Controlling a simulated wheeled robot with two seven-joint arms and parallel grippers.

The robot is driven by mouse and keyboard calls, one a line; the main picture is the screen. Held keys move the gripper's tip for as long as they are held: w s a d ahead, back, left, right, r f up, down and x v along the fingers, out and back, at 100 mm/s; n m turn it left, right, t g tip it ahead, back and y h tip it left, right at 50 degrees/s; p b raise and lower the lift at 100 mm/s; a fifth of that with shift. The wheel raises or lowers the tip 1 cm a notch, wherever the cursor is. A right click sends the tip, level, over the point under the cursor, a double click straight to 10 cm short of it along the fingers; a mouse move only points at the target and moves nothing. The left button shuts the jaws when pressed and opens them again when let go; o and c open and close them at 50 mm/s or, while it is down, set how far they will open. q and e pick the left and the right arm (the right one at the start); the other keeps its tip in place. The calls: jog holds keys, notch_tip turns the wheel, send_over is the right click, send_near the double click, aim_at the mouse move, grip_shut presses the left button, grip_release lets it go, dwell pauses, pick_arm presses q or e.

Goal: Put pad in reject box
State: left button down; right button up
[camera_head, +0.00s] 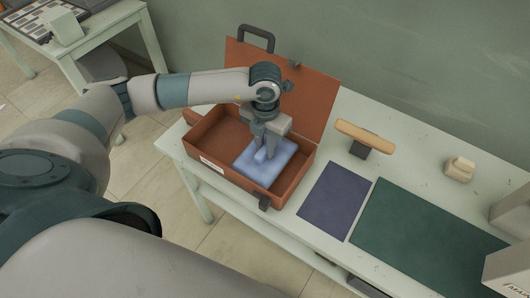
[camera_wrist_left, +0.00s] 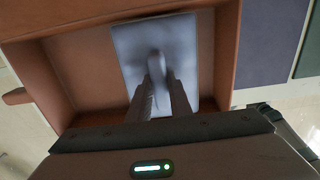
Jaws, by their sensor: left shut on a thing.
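The pad (camera_head: 279,153) is a light blue, square, soft-looking piece inside the open brown box (camera_head: 207,131), towards its right end. In the left wrist view the pad (camera_wrist_left: 183,38) is pinched up into a ridge at its middle. My left gripper (camera_head: 265,153) points down into the box and is shut on that ridge. The gripper's fingers (camera_wrist_left: 160,85) also show in the left wrist view. The box has a raised lid with a dark handle and a white label on its front wall; the label's writing is too small to read. My right gripper is not in view.
A dark purple mat (camera_head: 335,200) and a larger green mat (camera_head: 425,238) lie on the pale table (camera_head: 372,176) right of the box. A wooden-topped tool (camera_head: 364,136) and a small beige block (camera_head: 460,169) stand behind them. Another table (camera_head: 95,30) is at the upper left.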

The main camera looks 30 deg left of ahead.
aim_at(265, 154)
pick_arm(q)
notch_tip(265, 154, down, 3)
jog(key=shift+f+p, duration=0.2)
jog(key=shift+p, duration=0.4)
jog(key=shift+f, duration=0.1)
jog(key=shift+f, duration=0.2)
jog(key=c, duration=1.6)
grip_release()
jog(key=shift+r, duration=0.15)
